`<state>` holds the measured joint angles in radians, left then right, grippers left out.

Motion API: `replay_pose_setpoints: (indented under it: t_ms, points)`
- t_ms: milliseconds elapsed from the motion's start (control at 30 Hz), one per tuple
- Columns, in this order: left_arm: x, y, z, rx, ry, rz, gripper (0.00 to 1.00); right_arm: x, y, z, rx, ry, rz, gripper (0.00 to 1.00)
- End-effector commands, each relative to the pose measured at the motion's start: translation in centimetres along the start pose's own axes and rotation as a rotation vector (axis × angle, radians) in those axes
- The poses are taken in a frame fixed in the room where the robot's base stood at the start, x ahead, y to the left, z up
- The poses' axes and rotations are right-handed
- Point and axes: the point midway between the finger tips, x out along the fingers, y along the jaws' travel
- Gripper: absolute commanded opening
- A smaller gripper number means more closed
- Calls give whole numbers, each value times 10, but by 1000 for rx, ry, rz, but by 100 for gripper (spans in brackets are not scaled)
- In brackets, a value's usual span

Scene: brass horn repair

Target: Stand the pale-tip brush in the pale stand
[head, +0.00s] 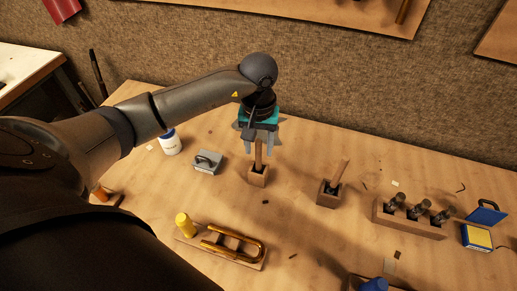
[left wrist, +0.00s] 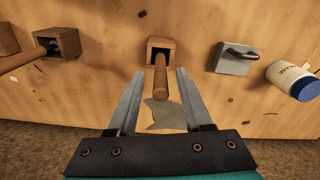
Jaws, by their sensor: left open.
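My left gripper (head: 257,152) is open above a wooden box-like stand (head: 258,180). A brush with a brown wooden handle (head: 258,150) stands in that stand, handle up. In the left wrist view, the handle (left wrist: 160,80) lies between the two open fingers (left wrist: 156,95), with gaps at both sides. The same stand (left wrist: 160,45) shows beyond it. A second wooden stand (head: 327,196) to the right holds another tilted wooden handle (head: 339,172); this stand (left wrist: 70,42) is at left in the wrist view. Both brush tips are hidden, so I cannot tell which is pale. My right gripper is not in view.
A grey block with a handle (head: 207,162) and a white bottle (head: 169,143) stand to the left. A rack of dark cylinders (head: 408,218) and an open blue box (head: 479,236) are at right.

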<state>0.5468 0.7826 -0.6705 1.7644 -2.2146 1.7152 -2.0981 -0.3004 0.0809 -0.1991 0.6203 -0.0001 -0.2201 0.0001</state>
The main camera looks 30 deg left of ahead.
Motion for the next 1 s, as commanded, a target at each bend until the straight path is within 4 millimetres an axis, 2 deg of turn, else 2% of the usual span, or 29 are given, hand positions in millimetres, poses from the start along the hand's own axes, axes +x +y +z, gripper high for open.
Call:
replay_pose_setpoints:
  t_ms: [33, 200, 400, 600, 1000]
  points:
    - [-13, 0, -2, 1, 7, 0, 50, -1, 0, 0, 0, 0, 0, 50]
    - [-52, 0, -2, 0, 6, 1, 50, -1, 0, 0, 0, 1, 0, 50]
    - [-86, 0, -1, 1, 3, 0, 50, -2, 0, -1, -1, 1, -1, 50]
    - [-100, 0, 0, -1, -1, -1, 50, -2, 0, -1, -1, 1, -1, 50]
    - [-101, 0, 0, -1, -1, -1, 50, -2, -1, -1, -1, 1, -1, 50]
